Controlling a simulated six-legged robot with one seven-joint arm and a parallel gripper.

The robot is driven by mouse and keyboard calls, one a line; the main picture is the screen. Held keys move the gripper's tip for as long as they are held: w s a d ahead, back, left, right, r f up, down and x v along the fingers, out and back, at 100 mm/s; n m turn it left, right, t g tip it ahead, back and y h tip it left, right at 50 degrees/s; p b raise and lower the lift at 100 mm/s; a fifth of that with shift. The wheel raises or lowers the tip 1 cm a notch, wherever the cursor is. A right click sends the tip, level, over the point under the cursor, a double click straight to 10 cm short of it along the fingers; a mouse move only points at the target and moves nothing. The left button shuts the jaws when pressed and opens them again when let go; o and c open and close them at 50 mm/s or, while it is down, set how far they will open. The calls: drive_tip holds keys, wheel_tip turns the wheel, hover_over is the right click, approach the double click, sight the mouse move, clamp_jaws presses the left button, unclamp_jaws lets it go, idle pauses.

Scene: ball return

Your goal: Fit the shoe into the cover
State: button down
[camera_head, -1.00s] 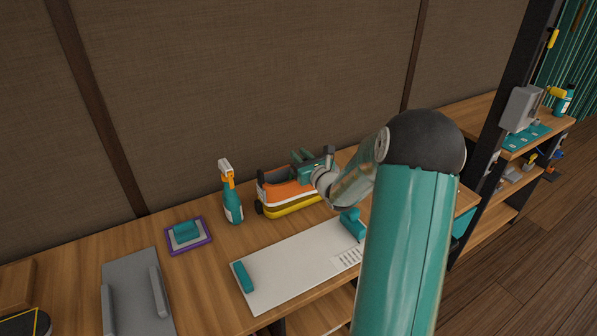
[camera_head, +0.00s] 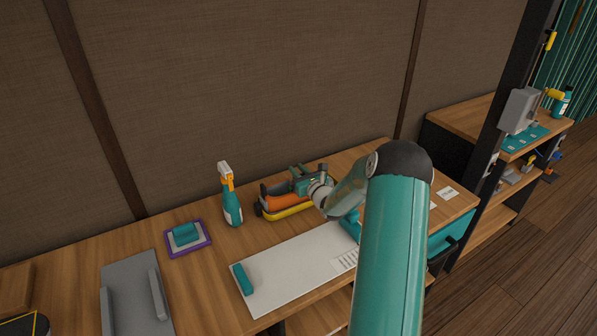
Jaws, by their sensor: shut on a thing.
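The shoe, which I take to be the orange piece (camera_head: 275,193), sits low in the yellow piece under it (camera_head: 290,211), which looks like the cover. Both lie on the wooden bench near the back wall. My gripper (camera_head: 297,180) reaches in from the right and is shut on the shoe near its top. Its jaws and arm hide the shoe's right end, and the exact contact between shoe and cover is too small to tell. A dark end of the assembly shows at the left.
A teal spray bottle with an orange trigger (camera_head: 230,200) stands close on the left. A white board (camera_head: 295,268) with teal blocks lies in front. A purple-edged pad (camera_head: 188,239) and a grey tray (camera_head: 132,290) are further left. Bare bench shows at the back right.

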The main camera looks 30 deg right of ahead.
drive_tip(key=shift+f, duration=0.15)
drive_tip(key=c, duration=1.3)
unclamp_jaws()
drive_tip(key=shift+o, duration=0.2)
